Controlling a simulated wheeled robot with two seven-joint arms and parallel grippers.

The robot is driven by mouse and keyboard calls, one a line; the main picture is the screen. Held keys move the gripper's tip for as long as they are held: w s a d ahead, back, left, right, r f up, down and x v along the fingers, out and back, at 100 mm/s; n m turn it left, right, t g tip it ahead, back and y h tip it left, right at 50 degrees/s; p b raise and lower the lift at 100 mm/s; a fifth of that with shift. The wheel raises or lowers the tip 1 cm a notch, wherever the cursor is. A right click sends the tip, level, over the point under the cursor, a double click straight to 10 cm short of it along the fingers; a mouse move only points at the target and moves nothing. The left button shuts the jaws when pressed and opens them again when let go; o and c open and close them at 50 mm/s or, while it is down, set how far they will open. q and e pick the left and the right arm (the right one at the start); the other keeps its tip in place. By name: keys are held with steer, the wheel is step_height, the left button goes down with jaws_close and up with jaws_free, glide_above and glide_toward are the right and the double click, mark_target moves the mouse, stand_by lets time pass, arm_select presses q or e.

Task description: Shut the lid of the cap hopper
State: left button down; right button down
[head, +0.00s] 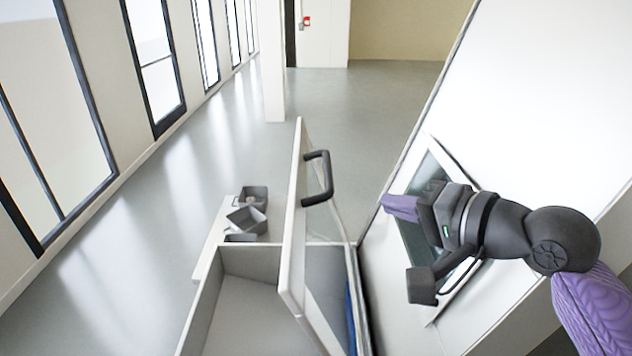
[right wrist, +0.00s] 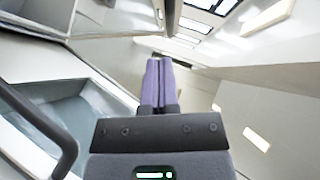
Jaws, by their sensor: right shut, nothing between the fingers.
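The cap hopper's lid (head: 293,230) is a white-edged panel standing raised and open, with a black bar handle (head: 328,180) on its right face. The hopper (head: 262,262) is a pale box with grey inner walls below the lid; part of it is hidden behind the panel. My right gripper (head: 388,205) is to the right of the lid and handle, apart from them, its purple fingers together and empty. In the right wrist view the purple fingers (right wrist: 157,65) point away, with a black bar handle (right wrist: 45,130) at the left. My left gripper is not in view.
A large white machine panel (head: 545,90) with a dark window (head: 415,235) stands close behind my right gripper. Small grey open boxes (head: 247,219) sit on a pale ledge left of the lid. The grey floor beyond is clear up to the windowed wall (head: 130,100).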

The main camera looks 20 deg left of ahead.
step_height(320, 180, up, 3)
steer(key=p, duration=0.3)
glide_toward(298, 175)
steer(key=w+a, duration=0.2)
steer(key=w, duration=0.2)
steer(key=a, duration=0.1)
steer(key=a+f, duration=0.1)
steer(key=a+p, duration=0.1)
steer(key=shift+s+a+f+m+y, duration=0.15)
steer(key=shift+s+f+m+y, duration=0.15)
steer(key=shift+s+f, duration=0.1)
